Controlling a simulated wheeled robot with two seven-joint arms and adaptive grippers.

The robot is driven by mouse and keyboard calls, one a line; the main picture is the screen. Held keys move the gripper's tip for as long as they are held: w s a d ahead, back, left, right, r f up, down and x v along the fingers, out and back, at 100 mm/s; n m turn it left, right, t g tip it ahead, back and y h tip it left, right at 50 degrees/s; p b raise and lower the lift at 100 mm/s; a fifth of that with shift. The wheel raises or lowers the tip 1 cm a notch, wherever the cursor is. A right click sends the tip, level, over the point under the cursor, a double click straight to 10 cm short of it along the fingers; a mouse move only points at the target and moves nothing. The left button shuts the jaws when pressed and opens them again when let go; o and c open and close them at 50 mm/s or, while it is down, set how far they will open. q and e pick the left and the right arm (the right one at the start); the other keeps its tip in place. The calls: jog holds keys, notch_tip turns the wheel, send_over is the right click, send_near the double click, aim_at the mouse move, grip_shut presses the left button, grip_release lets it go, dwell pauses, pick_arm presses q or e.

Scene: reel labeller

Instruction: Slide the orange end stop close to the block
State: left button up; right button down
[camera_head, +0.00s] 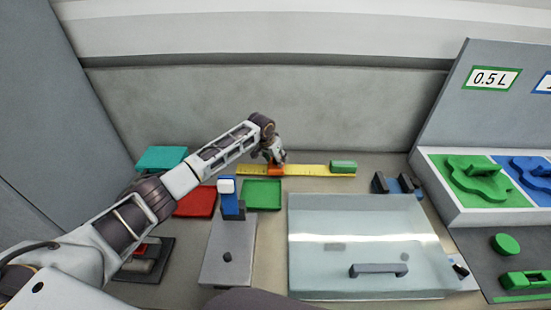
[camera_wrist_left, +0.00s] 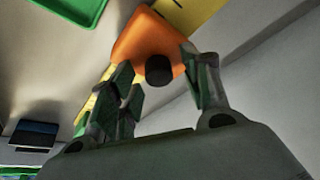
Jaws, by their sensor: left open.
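The orange end stop (camera_head: 275,170) sits on the yellow ruler (camera_head: 310,170) at the back of the table. In the left wrist view the end stop (camera_wrist_left: 148,45) has a dark round knob (camera_wrist_left: 159,69). The green block (camera_head: 343,167) lies at the ruler's right end, apart from the end stop. My left gripper (camera_head: 277,160) is at the end stop, pointing down. In the left wrist view its open fingers (camera_wrist_left: 160,78) stand on either side of the knob. Whether they touch it I cannot tell. My right gripper is in neither view.
A green tray (camera_head: 263,208) and a red tray (camera_head: 195,213) lie in front of the ruler. A blue-and-white lever (camera_head: 229,198) stands on a grey plate (camera_head: 226,262). A clear-lidded box (camera_head: 360,275) fills the front middle. Dark clamps (camera_head: 380,184) stand right of the ruler.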

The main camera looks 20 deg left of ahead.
pick_arm(q)
jog(key=v, duration=1.2)
dwell(0.3)
jog(key=shift+f, duration=0.15)
